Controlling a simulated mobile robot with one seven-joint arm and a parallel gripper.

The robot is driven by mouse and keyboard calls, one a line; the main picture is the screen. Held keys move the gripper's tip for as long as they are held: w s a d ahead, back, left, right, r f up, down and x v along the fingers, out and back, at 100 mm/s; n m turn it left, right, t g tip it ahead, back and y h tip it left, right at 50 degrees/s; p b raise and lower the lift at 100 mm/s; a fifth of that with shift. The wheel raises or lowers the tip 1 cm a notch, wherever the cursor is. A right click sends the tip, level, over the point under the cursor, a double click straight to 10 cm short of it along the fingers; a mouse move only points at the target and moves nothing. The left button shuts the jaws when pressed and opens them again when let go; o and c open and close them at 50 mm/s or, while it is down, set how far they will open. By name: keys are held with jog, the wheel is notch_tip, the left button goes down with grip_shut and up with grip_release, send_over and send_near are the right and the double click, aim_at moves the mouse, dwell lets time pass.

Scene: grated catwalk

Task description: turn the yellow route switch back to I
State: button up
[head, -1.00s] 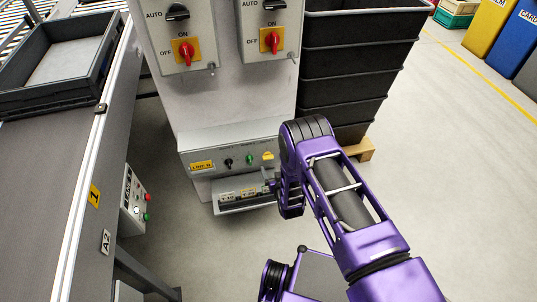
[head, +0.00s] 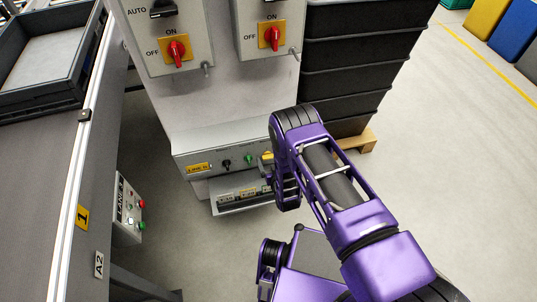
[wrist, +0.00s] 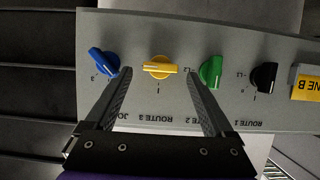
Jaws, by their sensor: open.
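The yellow route switch (wrist: 160,68) is on a grey panel (wrist: 235,48), which the wrist view shows upside down. Its handle lies crosswise, and a small I mark and the label ROUTE 3 are printed below it in that view. In the head view the yellow switch (head: 267,156) is partly hidden by my arm. My gripper (wrist: 154,75) is open and empty. Its two fingers point at the panel, with the yellow switch between and just beyond their tips. I cannot tell how far the tips are from the panel.
A blue knob (wrist: 102,62) is close to one fingertip and a green knob (wrist: 211,71) to the other. A black knob (wrist: 264,77) is farther right.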

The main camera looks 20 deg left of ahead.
jog(key=shift+w+a+f, duration=0.15)
jog(key=shift+w, duration=0.1)
jog(key=c, duration=1.4)
